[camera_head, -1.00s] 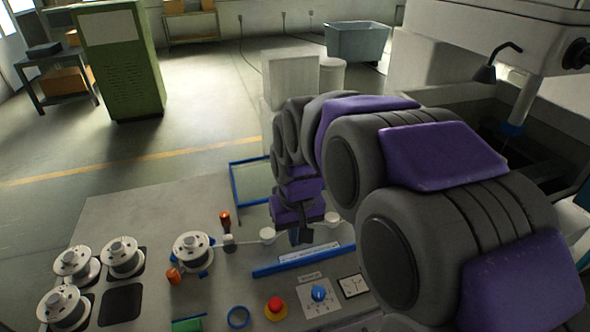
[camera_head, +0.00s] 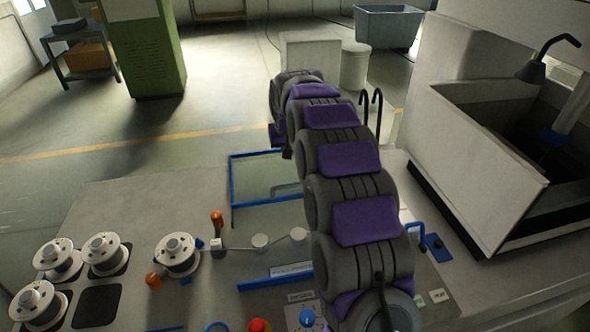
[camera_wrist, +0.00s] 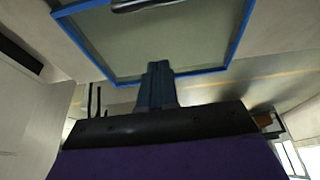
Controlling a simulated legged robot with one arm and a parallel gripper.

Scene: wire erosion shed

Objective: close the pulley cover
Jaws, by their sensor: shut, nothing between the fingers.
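The pulley cover (camera_head: 262,178) is a clear pane in a blue frame, at the far side of the bench in the head view. It looks raised at the back, away from the two white pulleys (camera_head: 260,241). It also fills the top of the wrist view (camera_wrist: 150,42). My gripper (camera_wrist: 158,70) is shut and empty. In the wrist view its fingertips overlap the cover's lower frame edge; I cannot tell whether they touch it. In the head view the end of my arm is beyond the cover's right side, and the fingers are mostly hidden.
Several wire spools (camera_head: 177,254) stand at the left of the bench. An orange-topped post (camera_head: 217,228) and a blue bar (camera_head: 275,279) are near the pulleys. A large open tank (camera_head: 480,150) stands at the right.

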